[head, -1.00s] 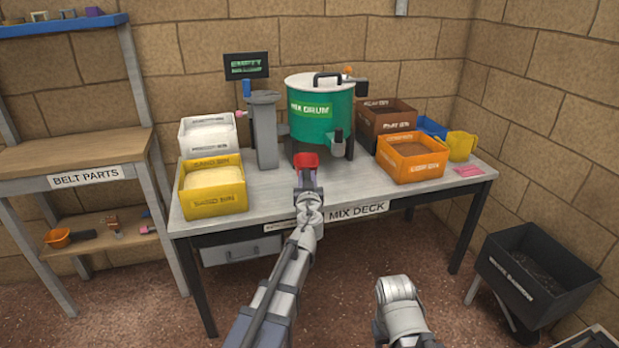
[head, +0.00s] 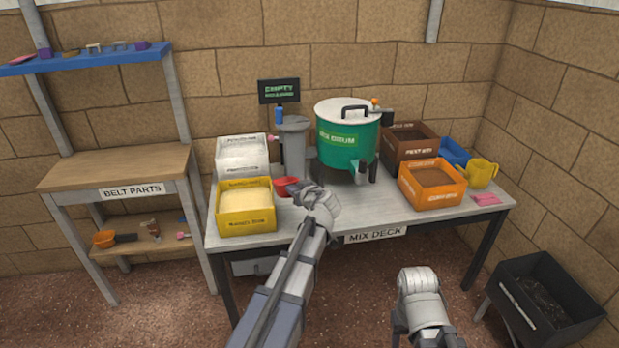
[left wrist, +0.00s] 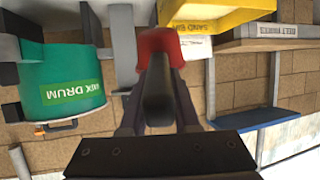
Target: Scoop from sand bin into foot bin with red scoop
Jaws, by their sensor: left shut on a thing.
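The red scoop (head: 286,187) is held over the table, just right of the yellow sand bin (head: 246,221), with its head toward the bin. My left gripper (head: 309,195) is shut on its dark handle. In the left wrist view the scoop's red head (left wrist: 162,43) sits beyond the fingers (left wrist: 157,112), and the yellow sand bin (left wrist: 222,14) is at the upper right. The sand bin holds pale sand. No label in view reads clearly as foot bin. My right arm shows at lower right in the head view, but I cannot see its gripper.
The green mix drum (head: 345,150) stands at the table's middle, with a grey post (head: 294,150) left of it. A white bin (head: 242,160) is behind the sand bin. An orange bin (head: 432,185), brown bin (head: 408,148) and yellow jug (head: 482,174) are at right.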

